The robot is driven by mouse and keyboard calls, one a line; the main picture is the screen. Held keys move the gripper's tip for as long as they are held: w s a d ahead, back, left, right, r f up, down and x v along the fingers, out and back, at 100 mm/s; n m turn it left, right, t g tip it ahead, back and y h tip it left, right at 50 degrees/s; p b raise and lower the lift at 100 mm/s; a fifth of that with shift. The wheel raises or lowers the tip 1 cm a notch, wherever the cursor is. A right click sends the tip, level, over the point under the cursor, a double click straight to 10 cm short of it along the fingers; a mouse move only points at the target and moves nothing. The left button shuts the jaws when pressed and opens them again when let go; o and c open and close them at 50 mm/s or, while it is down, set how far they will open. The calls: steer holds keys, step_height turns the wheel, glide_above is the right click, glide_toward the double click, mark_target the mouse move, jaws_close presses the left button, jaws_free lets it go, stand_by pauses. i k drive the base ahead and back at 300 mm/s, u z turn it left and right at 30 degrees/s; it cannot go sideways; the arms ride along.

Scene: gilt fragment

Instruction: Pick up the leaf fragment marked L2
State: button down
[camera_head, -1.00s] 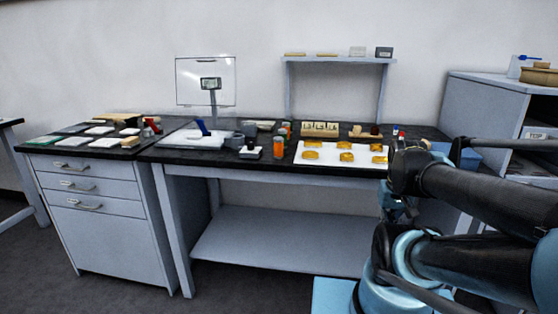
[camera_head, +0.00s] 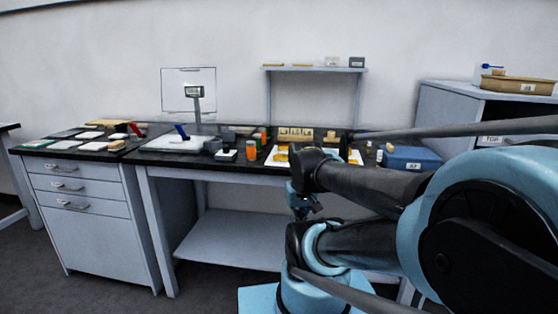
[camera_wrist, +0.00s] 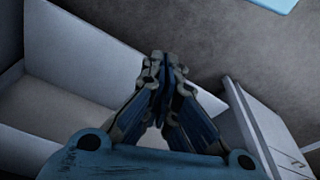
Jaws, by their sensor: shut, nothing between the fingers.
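Gold leaf fragments lie on a white sheet (camera_head: 275,161) on the dark bench top. In the head view my arm covers most of them. One gold piece (camera_head: 281,156) shows at the sheet's left side and another (camera_head: 355,157) at its right. No L2 mark is readable. My gripper (camera_head: 308,210) hangs in front of the bench, below the top's level, apart from the fragments. In the wrist view the gripper's fingers (camera_wrist: 166,62) are shut together and empty, over the lower shelf and floor.
Orange-topped jars (camera_head: 251,149), a balance (camera_head: 180,143) and small blocks crowd the bench left of the sheet. A blue bin (camera_head: 410,158) stands to its right. A raised shelf (camera_head: 315,69) stands behind. Drawers (camera_head: 80,190) are at left. The floor in front is clear.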

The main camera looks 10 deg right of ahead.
mark_target(281, 158)
steer(key=u, duration=1.1)
steer(key=k, duration=1.35)
steer(key=z, duration=1.1)
steer(key=i, duration=1)
steer(key=u, duration=0.05)
